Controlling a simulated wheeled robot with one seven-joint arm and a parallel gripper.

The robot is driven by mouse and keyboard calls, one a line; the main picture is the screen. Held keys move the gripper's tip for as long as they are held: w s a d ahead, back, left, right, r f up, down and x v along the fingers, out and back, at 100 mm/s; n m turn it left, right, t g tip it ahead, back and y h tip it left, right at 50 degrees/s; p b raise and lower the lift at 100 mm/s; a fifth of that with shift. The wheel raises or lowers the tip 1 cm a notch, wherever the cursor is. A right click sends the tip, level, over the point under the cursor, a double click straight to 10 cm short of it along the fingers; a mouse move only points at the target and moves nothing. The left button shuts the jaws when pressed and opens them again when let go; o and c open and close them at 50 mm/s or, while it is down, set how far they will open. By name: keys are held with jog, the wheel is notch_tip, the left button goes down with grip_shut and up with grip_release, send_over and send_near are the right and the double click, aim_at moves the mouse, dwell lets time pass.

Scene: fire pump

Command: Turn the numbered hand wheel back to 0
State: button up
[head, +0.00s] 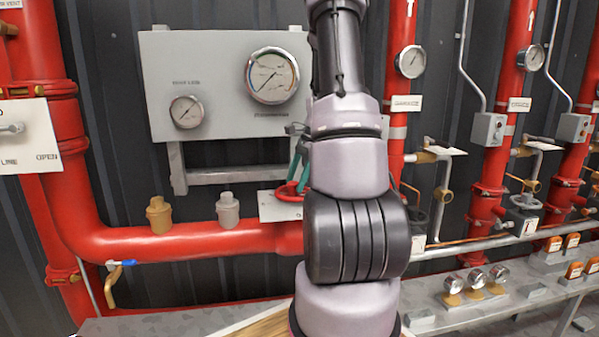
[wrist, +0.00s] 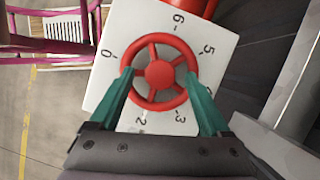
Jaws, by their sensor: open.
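The red hand wheel (wrist: 160,73) is in the middle of the wrist view, a round rim with several spokes and a central hub. Behind it is a white number plate (wrist: 108,75) with 0 at upper left, 6 at top, 5 at upper right, and 3 and 2 below. My gripper (wrist: 159,74) is open, its green fingers on opposite sides of the wheel, tips over the rim; I cannot tell whether they touch. I see no clear pointer to read the setting. In the head view the wheel (head: 288,193) is partly hidden by my arm, with the fingers (head: 297,168) above it.
A grey panel with two gauges (head: 272,76) is above left of the wheel. A red pipe (head: 170,243) runs beneath it, with two small fittings (head: 159,214) on top. More red pipes and valves stand at right. A metal ledge (head: 180,322) runs along the bottom.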

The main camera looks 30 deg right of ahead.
grip_shut()
jog(key=m+t, duration=0.1)
jog(key=m, duration=0.3)
jog(key=shift+s+a+t, duration=0.2)
jog(key=shift+t, duration=0.2)
jog(key=m+t+h, duration=0.1)
jog(key=m, duration=0.3)
jog(key=m, duration=0.1)
jog(key=m+h, duration=0.1)
jog(key=m, duration=0.1)
jog(key=m+t, duration=0.1)
jog(key=shift+s+a+m+h, duration=0.15)
jog(key=shift+a+m+h, duration=0.15)
jog(key=shift+h, duration=0.1)
jog(key=m+h, duration=0.1)
jog(key=m, duration=0.2)
jog(key=shift+m, duration=0.3)
